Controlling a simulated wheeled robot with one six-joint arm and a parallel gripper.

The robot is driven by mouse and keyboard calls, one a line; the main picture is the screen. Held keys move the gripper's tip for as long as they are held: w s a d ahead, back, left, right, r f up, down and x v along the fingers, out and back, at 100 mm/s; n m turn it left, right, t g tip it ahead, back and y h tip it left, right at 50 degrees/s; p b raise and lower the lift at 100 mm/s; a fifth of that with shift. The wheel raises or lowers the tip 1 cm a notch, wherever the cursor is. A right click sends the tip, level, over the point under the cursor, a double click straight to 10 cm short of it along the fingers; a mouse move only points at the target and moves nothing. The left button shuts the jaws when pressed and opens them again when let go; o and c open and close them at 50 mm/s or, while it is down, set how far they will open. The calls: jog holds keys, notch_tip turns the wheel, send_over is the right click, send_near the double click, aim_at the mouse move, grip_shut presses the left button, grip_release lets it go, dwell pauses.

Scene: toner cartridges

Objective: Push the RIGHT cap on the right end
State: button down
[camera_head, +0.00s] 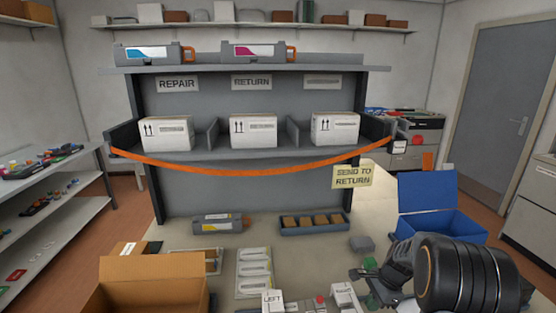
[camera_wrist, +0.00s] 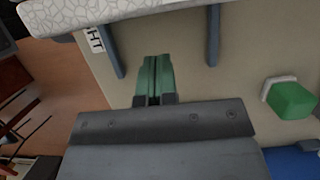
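In the wrist view my gripper (camera_wrist: 154,75) points down with its two green fingers together and nothing clear between them. A white speckled body (camera_wrist: 90,12) crosses the top, with a label ending in "HT" at its left. Two blue-grey posts (camera_wrist: 213,35) stand below it, and my fingertips are short of it. A green cap-like piece (camera_wrist: 293,99) with a whitish rim lies apart, to the right of my fingers. In the head view white tags read LEFT (camera_head: 272,299) and apparently RIGHT (camera_head: 343,292). My arm partly hides the area beside the right tag.
A blue open box (camera_head: 440,222) stands at right. A cardboard box (camera_head: 150,285) is at front left. A tray of brown blocks (camera_head: 315,224) and a toner cartridge (camera_head: 220,223) lie behind. An orange strap (camera_head: 250,171) spans the shelf.

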jog(key=shift+d, duration=0.5)
notch_tip(320, 180, up, 8)
jog(key=p, duration=0.6)
dwell(0.4)
